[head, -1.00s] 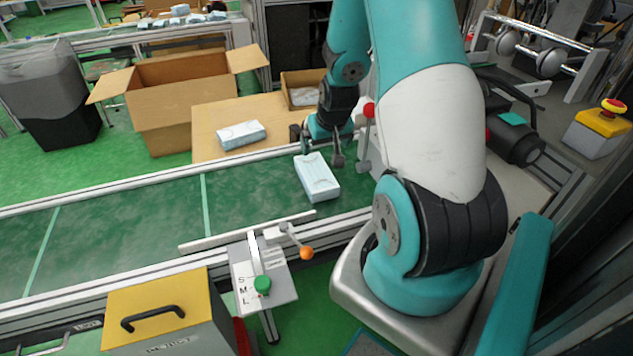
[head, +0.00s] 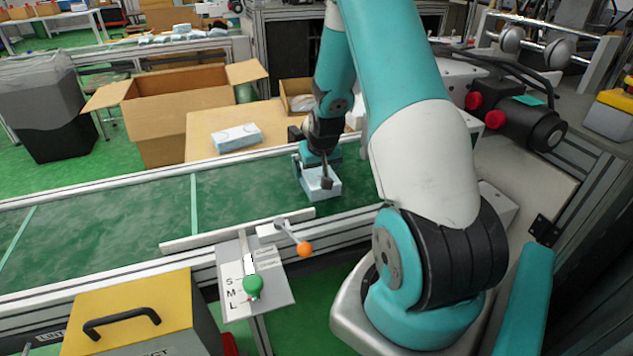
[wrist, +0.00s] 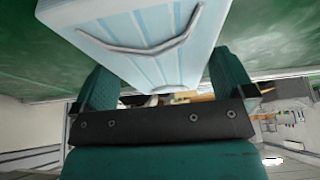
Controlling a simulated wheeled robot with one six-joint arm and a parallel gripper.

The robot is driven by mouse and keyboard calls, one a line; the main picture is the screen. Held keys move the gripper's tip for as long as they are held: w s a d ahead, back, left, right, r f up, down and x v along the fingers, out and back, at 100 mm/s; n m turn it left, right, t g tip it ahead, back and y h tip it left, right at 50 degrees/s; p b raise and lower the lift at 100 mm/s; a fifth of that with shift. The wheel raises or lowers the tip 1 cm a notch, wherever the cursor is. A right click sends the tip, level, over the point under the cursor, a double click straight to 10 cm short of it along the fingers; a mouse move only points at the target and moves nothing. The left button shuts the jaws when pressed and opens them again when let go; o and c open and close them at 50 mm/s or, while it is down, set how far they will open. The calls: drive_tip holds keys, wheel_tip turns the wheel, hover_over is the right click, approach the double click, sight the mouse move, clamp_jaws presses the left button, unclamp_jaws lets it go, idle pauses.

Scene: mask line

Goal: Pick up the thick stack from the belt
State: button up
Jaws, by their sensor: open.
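The thick stack (head: 322,187) is a pale blue block of masks lying on the green belt (head: 245,190), near the belt's right end in the head view. My gripper (head: 318,172) is over it, pointing down, and hides part of its top. In the wrist view the stack (wrist: 150,35) fills the upper middle, with a nose wire across its top mask. The teal fingers of my gripper (wrist: 160,82) are apart, one at each side of the stack. A narrow gap seems to show on each side; contact is hard to tell.
Another pale blue stack (head: 237,137) lies on the wooden table (head: 200,130) behind the belt. An open cardboard box (head: 180,100) stands at back left. A guide rail (head: 210,236) and an orange-knobbed lever (head: 304,249) sit at the belt's front edge.

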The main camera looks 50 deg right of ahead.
drive_tip(key=shift+x, duration=0.85)
drive_tip(key=shift+r, duration=0.1)
drive_tip(key=c, duration=0.7)
drive_tip(key=shift+o, duration=0.2)
